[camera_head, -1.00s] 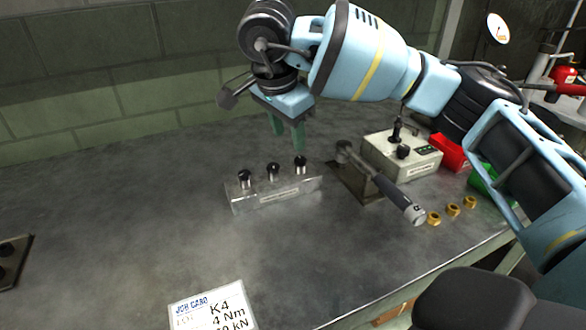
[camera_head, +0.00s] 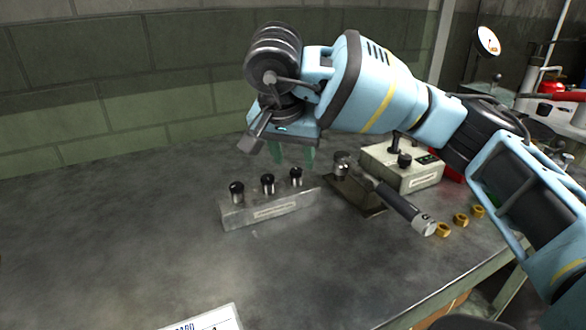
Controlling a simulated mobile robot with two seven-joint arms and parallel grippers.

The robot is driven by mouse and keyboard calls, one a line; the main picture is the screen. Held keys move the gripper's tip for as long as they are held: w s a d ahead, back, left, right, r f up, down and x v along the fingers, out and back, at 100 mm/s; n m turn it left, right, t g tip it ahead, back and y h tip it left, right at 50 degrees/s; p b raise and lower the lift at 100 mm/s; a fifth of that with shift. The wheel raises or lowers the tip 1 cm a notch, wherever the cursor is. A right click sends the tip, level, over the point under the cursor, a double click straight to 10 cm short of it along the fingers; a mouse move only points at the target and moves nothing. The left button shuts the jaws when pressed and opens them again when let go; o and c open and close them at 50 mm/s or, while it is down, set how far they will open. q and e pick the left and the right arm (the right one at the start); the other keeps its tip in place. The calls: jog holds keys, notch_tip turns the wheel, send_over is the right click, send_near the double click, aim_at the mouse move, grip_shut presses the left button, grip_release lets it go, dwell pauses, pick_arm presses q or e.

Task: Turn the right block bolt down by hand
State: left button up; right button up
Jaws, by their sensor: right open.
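A low metal block (camera_head: 270,208) stands on the bench with three black-headed bolts in a row along its top. The right block bolt (camera_head: 296,178) is upright at the block's right end. The middle bolt (camera_head: 268,185) and the left bolt (camera_head: 237,192) stand beside it. My right gripper (camera_head: 294,156) points down with its green fingers apart and empty. In the picture it is just above the right bolt, apart from it; its exact depth is hard to judge. My left gripper is not in view.
A lever tool with a dark grip (camera_head: 405,208) lies right of the block, near a control box (camera_head: 405,165). Several brass nuts (camera_head: 460,220) sit near the bench's right edge. A job card (camera_head: 208,322) lies at the front. The left of the bench (camera_head: 110,230) is clear.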

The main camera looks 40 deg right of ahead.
aim_at(297, 172)
jog(key=shift+x, duration=1.35)
jog(key=shift+c, duration=0.3)
grip_shut()
